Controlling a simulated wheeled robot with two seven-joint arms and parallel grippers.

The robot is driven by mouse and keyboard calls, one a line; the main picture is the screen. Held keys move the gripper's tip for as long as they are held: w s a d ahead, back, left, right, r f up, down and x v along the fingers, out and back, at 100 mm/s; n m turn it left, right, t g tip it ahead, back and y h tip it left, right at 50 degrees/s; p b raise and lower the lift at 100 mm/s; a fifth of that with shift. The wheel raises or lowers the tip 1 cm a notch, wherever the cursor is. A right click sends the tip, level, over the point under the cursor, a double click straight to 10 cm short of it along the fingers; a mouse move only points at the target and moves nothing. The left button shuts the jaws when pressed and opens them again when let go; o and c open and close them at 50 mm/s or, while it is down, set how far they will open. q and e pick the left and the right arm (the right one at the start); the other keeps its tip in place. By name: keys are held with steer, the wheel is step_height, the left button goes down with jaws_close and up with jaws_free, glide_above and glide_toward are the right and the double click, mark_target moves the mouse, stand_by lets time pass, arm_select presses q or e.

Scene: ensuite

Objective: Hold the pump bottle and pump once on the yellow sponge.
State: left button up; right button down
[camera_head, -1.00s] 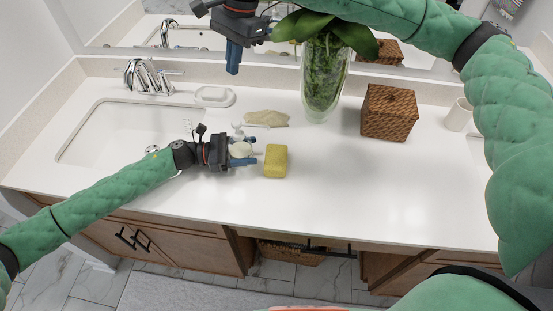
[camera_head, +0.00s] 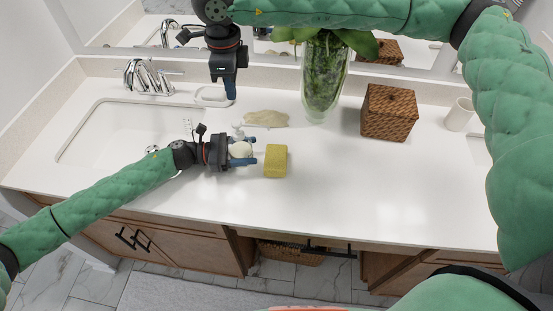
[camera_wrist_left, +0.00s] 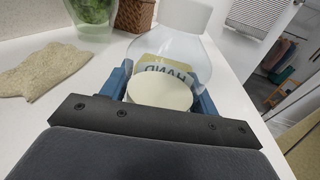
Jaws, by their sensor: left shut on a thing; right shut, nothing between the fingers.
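The pump bottle (camera_wrist_left: 185,55) is clear with a lettered label and a white top, seen in the left wrist view between blue fingers. My left gripper (camera_head: 247,151) is shut on the bottle, which shows in the head view as a white shape (camera_head: 239,150), mostly hidden by the gripper. The yellow sponge (camera_head: 275,161) lies on the counter just right of the left fingertips. My right gripper (camera_head: 230,91) is shut and empty, pointing down above the back of the counter, behind the bottle and left of the vase.
A beige cloth (camera_head: 267,118) lies behind the bottle; a soap dish (camera_head: 205,97) is partly hidden by my right gripper. A glass vase (camera_head: 322,85), woven box (camera_head: 389,113) and white cup (camera_head: 459,114) stand right. The sink (camera_head: 110,135) is left. The front right counter is clear.

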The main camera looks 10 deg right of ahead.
mark_target(236, 122)
steer(key=shift+f+m, duration=0.1)
steer(key=shift+m, duration=0.6)
steer(key=shift+f, duration=3.2)
steer(key=shift+f, duration=0.1)
steer(key=shift+f, duration=0.35)
